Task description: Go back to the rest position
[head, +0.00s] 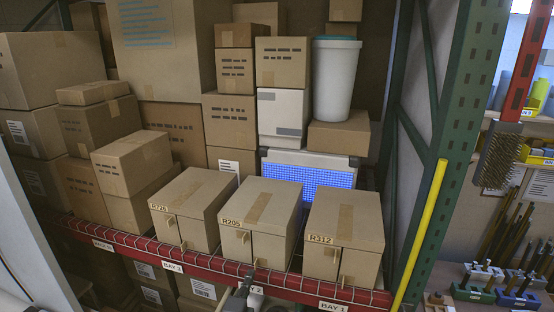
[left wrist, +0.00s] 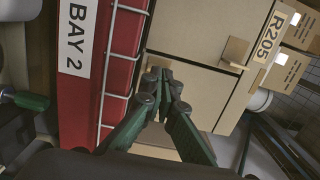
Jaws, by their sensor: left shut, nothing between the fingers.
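My left gripper (head: 249,272) is at the bottom middle of the head view, in front of the red shelf beam near the BAY 2 label. In the left wrist view its green fingers (left wrist: 165,78) are shut tip to tip with nothing between them. In the head view the R205 box (head: 262,208) stands closed on the shelf. My right gripper is not in view.
The R726 box (head: 192,205) and R312 box (head: 345,233) stand either side of R205. The red shelf beam (head: 205,268) runs along the front. A green rack post (head: 447,150) and yellow pole (head: 420,235) stand to the right. Stacked cartons fill the back.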

